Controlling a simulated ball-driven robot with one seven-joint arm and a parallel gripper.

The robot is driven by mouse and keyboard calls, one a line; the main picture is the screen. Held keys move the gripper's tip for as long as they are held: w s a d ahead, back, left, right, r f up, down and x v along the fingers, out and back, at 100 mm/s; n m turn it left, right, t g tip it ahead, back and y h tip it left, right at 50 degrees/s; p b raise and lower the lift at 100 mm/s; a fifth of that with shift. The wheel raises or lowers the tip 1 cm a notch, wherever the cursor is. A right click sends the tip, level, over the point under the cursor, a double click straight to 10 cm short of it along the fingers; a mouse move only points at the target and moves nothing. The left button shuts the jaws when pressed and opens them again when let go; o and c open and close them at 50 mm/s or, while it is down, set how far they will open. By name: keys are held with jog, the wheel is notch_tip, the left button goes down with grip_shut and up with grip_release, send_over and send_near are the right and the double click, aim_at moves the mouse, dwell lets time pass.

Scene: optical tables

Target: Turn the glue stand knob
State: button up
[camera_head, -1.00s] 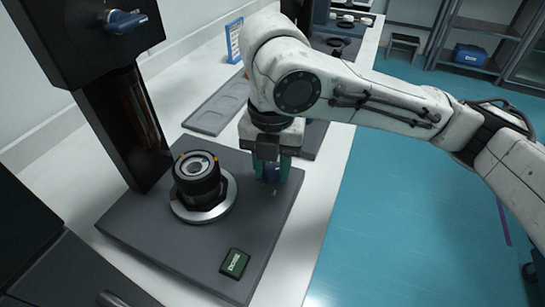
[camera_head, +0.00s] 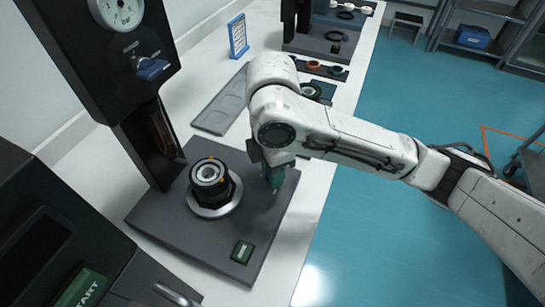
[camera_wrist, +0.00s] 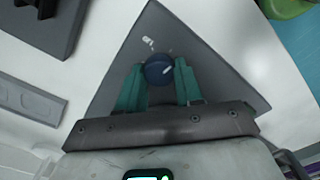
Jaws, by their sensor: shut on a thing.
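The glue stand has a dark grey base plate (camera_head: 190,235) and a black column (camera_head: 150,145). A round blue knob (camera_wrist: 159,70) with a white pointer line sits on the plate. In the wrist view, the teal fingers of my gripper (camera_wrist: 160,80) are on either side of the knob, shut on it. In the head view, my gripper (camera_head: 273,178) is low over the right side of the plate, and its fingers hide the knob. White marks (camera_wrist: 148,44) show on the plate beside the knob.
A black ringed holder (camera_head: 211,178) stands on the plate left of my gripper. A blue lever (camera_head: 152,68) and dial (camera_head: 117,12) are on the upper housing. A grey tray (camera_head: 222,105) lies behind.

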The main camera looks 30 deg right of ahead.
jog(key=m+p, duration=0.3)
jog(key=p, duration=0.1)
jog(key=m+p, duration=0.2)
jog(key=shift+r+m, duration=0.3)
jog(key=m+p, duration=0.2)
jog(key=p, duration=0.1)
jog(key=shift+f+m, duration=0.15)
jog(key=shift+m, duration=0.25)
jog(key=shift+f+m+p, duration=0.1)
jog(key=shift+m+p, duration=0.5)
jog(key=shift+m, duration=0.2)
jog(key=shift+d+f, duration=0.1)
jog(key=o, duration=1)
jog(key=shift+o, duration=0.2)
notch_tip(320, 180, up, 11)
jog(key=p, duration=0.5)
